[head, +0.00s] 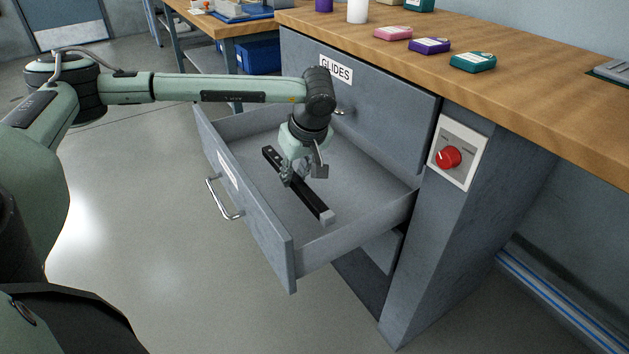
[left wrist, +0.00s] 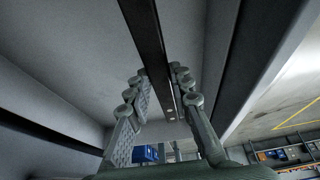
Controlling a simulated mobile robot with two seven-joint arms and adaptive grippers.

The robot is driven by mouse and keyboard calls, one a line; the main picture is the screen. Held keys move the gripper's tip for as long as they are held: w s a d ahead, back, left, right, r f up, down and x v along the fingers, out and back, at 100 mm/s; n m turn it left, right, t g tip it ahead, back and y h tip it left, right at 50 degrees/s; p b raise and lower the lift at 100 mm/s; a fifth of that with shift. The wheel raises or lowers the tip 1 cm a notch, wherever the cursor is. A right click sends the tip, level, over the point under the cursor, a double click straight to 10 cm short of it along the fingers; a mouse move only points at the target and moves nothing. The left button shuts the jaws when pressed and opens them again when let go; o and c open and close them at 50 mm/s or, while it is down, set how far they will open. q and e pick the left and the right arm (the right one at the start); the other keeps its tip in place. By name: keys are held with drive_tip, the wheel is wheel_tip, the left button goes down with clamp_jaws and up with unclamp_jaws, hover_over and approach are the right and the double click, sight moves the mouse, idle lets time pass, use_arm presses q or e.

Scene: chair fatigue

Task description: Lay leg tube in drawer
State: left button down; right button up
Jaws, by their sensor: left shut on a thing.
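The leg tube (head: 316,204) is a long black square bar with a pale grey tip at its near end. It lies within the outline of the open grey drawer (head: 355,178); I cannot tell whether it touches the drawer floor. My left gripper (head: 293,179) points down into the drawer and is shut on the tube around its middle. In the left wrist view the tube (left wrist: 148,35) runs between the two fingers (left wrist: 160,100). My right gripper is not in view.
A closed drawer labelled GLIDES (head: 375,100) is above. A red knob (head: 448,157) sits on the post to the right. The wooden worktop (head: 530,62) holds several small coloured boxes. The floor left of the drawer is clear.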

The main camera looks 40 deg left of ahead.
use_arm(q)
drive_tip(key=w+f, duration=0.1)
drive_tip(key=w, duration=0.1)
drive_tip(key=w+f, duration=0.2)
drive_tip(key=w, duration=0.1)
drive_tip(key=w+f, duration=0.1)
drive_tip(key=w, duration=0.2)
drive_tip(key=shift+d+f, duration=0.3)
drive_tip(key=shift+f, duration=0.1)
drive_tip(key=shift+w+f, duration=0.15)
drive_tip(key=shift+w, duration=0.05)
wheel_tip(320, 180, down, 4)
drive_tip(key=shift+r, duration=0.1)
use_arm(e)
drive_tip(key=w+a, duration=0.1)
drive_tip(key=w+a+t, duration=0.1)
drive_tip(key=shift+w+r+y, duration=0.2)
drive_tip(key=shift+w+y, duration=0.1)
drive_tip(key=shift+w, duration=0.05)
use_arm(q)
drive_tip(key=shift+b, duration=0.3)
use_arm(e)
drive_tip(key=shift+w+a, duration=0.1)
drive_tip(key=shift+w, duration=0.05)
